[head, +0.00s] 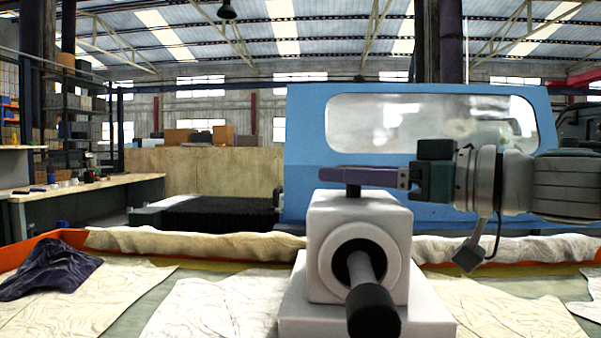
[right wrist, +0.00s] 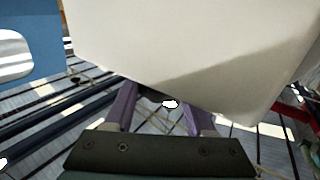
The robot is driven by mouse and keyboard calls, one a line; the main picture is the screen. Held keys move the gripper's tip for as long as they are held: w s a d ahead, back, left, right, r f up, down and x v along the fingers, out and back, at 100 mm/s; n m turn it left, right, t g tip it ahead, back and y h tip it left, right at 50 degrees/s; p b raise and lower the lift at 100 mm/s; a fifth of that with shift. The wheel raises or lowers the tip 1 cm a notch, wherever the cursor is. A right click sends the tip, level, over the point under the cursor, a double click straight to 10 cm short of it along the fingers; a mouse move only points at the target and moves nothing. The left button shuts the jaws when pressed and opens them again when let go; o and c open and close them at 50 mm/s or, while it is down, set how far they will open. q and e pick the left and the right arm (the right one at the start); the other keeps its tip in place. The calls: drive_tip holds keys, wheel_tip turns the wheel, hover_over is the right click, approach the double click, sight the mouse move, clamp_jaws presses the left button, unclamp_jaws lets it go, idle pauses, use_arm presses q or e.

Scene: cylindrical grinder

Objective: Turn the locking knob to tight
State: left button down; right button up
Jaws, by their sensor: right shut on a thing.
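A white tailstock-like block (head: 358,245) stands in the middle foreground of the head view, with a round opening and a black-ended spindle (head: 372,308) facing me. The locking knob (head: 353,190) shows as a short dark stem on top of the block, mostly hidden behind the fingers. My right gripper (head: 345,176) comes in level from the right, its purple fingers shut on the knob. In the right wrist view, the fingers (right wrist: 160,108) point toward the pale block (right wrist: 190,45), and the grip itself is hard to make out. My left gripper is out of view.
A blue machine guard (head: 305,145) with a window stands close behind my right arm. Crumpled pale cloth and sheets (head: 200,305) cover the bed around the block. A dark purple cloth (head: 50,268) lies at the left. The air left of the block is free.

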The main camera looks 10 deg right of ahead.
clamp_jaws()
drive_tip(key=shift+r+m+t+h+p, duration=0.1)
drive_tip(key=shift+m+t+h+p, duration=0.6)
drive_tip(key=shift+m+h+p, duration=0.15)
drive_tip(key=shift+a+m+t+h+p, duration=0.1)
drive_tip(key=shift+m+t+h+p, duration=0.45)
drive_tip(key=shift+h, duration=0.6)
drive_tip(key=m+t+h, duration=0.1)
drive_tip(key=m+h, duration=0.1)
drive_tip(key=h, duration=0.1)
drive_tip(key=shift+m, duration=0.4)
drive_tip(key=m+h, duration=0.1)
drive_tip(key=h, duration=0.1)
drive_tip(key=m+t+h+b, duration=0.1)
drive_tip(key=shift+f+h, duration=0.2)
drive_tip(key=shift+h, duration=0.2)
drive_tip(key=shift+m+h+b, duration=0.55)
drive_tip(key=shift+m+h, duration=0.25)
drive_tip(key=shift+h, duration=0.5)
drive_tip(key=shift+r, duration=0.1)
